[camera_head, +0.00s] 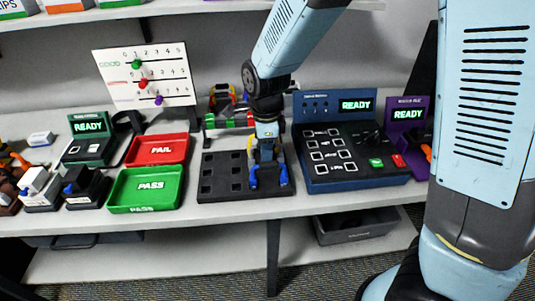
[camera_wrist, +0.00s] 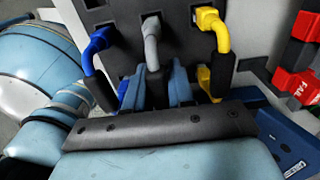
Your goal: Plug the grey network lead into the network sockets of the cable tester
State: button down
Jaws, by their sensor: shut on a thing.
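In the wrist view the grey lead (camera_wrist: 152,32) has its grey plug at the black slotted rack (camera_wrist: 125,15) and its dark sleeve runs down between my fingers. My gripper (camera_wrist: 158,88) is shut on this lead, between a blue lead (camera_wrist: 98,42) and a yellow lead (camera_wrist: 212,22). In the head view my gripper (camera_head: 268,182) points down over the right part of the rack (camera_head: 222,176); the grey lead is not clear there. What looks like the cable tester is the dark blue panel (camera_head: 318,180) right of the rack, with several square sockets and a lit READY screen (camera_head: 355,105).
A red FAIL tray (camera_head: 157,150) and a green PASS tray (camera_head: 147,187) lie left of the rack. A white board (camera_head: 145,72) with coloured pegs stands behind. The bench's front strip is clear.

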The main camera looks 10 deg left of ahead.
jog(key=shift+r, duration=5.95)
